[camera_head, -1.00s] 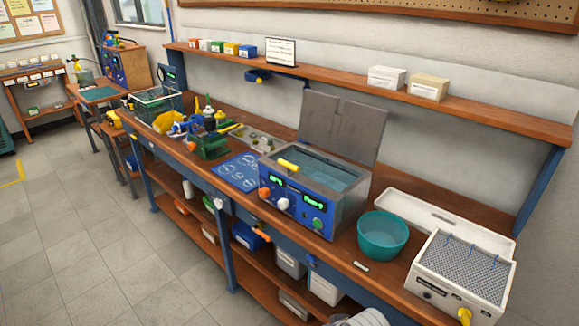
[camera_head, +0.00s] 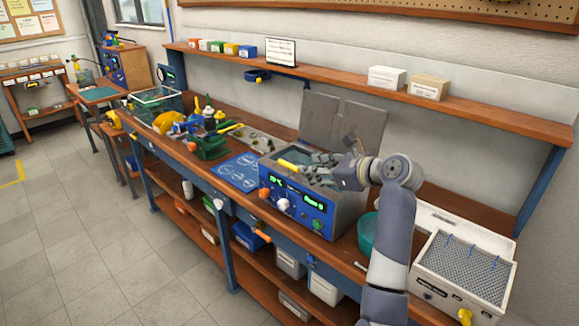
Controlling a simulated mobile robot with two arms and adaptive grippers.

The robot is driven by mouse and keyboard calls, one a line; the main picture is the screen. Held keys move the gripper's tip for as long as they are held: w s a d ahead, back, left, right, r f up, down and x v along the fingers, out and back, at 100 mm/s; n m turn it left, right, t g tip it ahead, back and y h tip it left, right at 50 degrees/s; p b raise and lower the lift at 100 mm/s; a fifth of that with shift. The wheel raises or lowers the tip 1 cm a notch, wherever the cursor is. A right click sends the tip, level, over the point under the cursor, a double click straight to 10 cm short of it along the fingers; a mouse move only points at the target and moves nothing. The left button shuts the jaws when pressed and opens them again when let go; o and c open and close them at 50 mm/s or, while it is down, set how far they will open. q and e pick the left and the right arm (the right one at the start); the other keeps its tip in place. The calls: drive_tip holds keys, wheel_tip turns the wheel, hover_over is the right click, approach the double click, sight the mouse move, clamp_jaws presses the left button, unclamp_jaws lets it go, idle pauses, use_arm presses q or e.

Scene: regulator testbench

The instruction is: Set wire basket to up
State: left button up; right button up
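A blue-fronted bath (camera_head: 295,205) with a grey metal body stands on the bench, its grey lid (camera_head: 345,118) raised behind it. A yellow handle (camera_head: 287,164) shows at the bath's left inner side. It may belong to the wire basket, but no wire mesh can be made out in the bath. My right gripper (camera_head: 308,165) is over the bath opening, just right of the yellow handle. Whether it touches the handle, and how far its fingers are apart, is too small to tell. My arm and gripper hide much of the bath's inside. My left gripper is not in view.
A teal bowl (camera_head: 366,234), partly hidden by my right arm, and a white perforated box (camera_head: 462,268) stand right of the bath. A blue mat (camera_head: 237,171) and a cluster of tools lie left. A wall shelf (camera_head: 340,77) runs above the bench.

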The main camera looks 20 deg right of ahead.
sight(294, 166)
drive_tip(key=p+x, duration=0.1)
drive_tip(key=x, duration=1)
drive_tip(key=shift+p, duration=0.35)
drive_tip(key=shift+r, duration=0.1)
clamp_jaws()
